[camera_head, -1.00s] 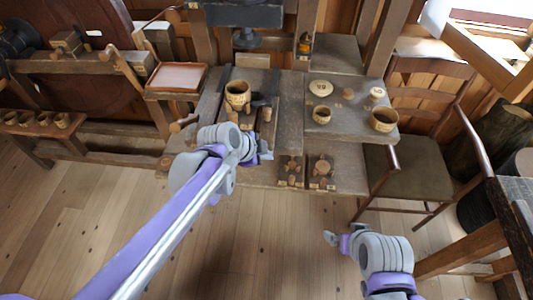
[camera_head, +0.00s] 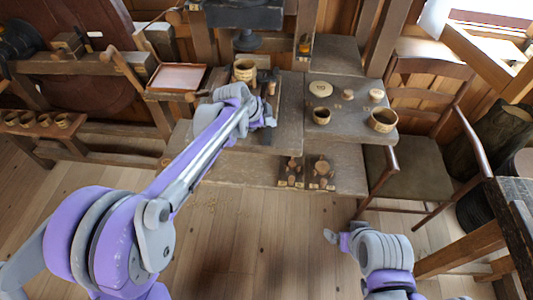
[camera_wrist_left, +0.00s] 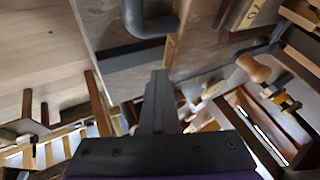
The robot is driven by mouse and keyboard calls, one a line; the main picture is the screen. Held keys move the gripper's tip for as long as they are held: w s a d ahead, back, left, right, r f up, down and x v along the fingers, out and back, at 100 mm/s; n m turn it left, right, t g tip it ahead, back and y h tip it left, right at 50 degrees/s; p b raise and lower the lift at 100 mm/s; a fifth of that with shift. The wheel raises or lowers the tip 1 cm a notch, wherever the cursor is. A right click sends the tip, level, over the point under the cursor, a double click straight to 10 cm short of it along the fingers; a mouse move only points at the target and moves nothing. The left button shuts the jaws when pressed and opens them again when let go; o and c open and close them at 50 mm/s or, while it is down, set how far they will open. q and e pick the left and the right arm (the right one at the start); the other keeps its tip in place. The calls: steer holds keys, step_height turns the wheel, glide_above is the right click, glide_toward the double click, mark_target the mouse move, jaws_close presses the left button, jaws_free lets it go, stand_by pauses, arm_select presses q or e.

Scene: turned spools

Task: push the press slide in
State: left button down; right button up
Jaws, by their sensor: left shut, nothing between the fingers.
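The press (camera_head: 246,38) is the dark block and round ram at the top middle of the head view. The press slide, between dark rails on the bench, is mostly hidden by my left arm. A banded wooden cup (camera_head: 245,70) sits at its far end, close under the ram. My left gripper (camera_head: 266,112) is over the slide's near part, shut and empty. In the left wrist view its shut fingers (camera_wrist_left: 157,100) are just beside a dark curved handle (camera_wrist_left: 150,22); I cannot tell if they touch. My right gripper (camera_head: 333,237) hangs low over the floor, its jaws too small to judge.
Right of the slide, a shelf (camera_head: 345,125) holds a round lid (camera_head: 321,89), small knobs and two cups, one a wide bowl (camera_head: 382,119). A shallow tray (camera_head: 178,77) is at the left. A chair (camera_head: 415,170) stands at the right.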

mark_target(276, 104)
arm_select(q)
steer(key=w+p, duration=0.1)
steer(key=w, duration=0.7)
steer(key=shift+w+d, duration=0.15)
steer(key=shift+w, duration=0.05)
steer(key=shift+w+r, duration=0.15)
arm_select(e)
steer(key=shift+w+r, duration=0.2)
steer(key=shift+r, duration=0.4)
steer(key=shift+w+r, duration=0.15)
steer(key=shift+r, duration=0.45)
